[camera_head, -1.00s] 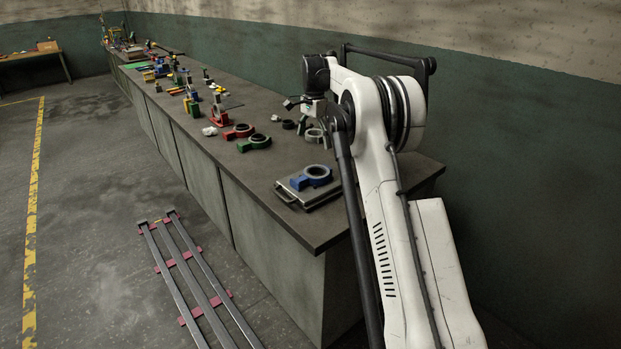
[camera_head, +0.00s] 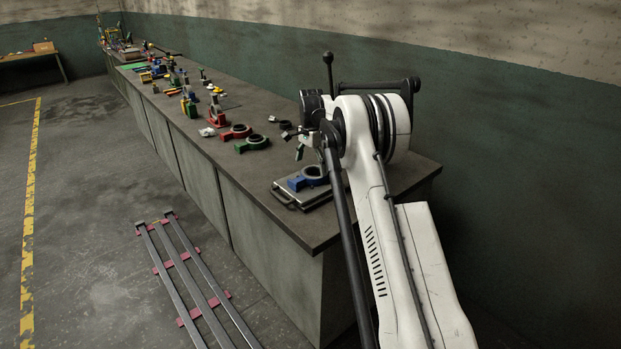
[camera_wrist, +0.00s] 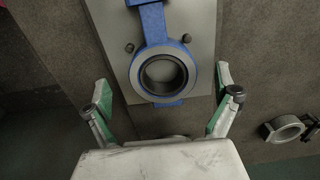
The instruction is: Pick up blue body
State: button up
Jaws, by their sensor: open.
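The blue body (camera_head: 308,177) is a blue valve casting with a grey ring, lying on a grey metal plate (camera_head: 312,197) near the front end of the bench. In the wrist view the blue body (camera_wrist: 161,71) lies ahead of my gripper, its ring near the middle and its blue neck pointing to the top edge. My gripper (camera_wrist: 164,100) is open and empty, with green-lined fingers spread wide to the left and right of the ring. The fingers look apart from the body; their height above it is hard to tell. In the head view the gripper is partly hidden by my arm.
A green ring casting (camera_head: 253,143) and a red one (camera_head: 236,132) lie farther along the bench. A loose grey ring part (camera_wrist: 283,128) lies right of my gripper in the wrist view. Two small dark pegs stand on the plate beside the ring. Bench top left of the plate is clear.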

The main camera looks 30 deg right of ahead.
aim_at(310, 174)
notch_tip(310, 174, down, 4)
jog(key=shift+a+f, duration=0.1)
jog(key=shift+a, duration=0.05)
jog(key=c, duration=1.9)
jog(key=shift+c, duration=0.3)
jog(key=shift+w, duration=0.1)
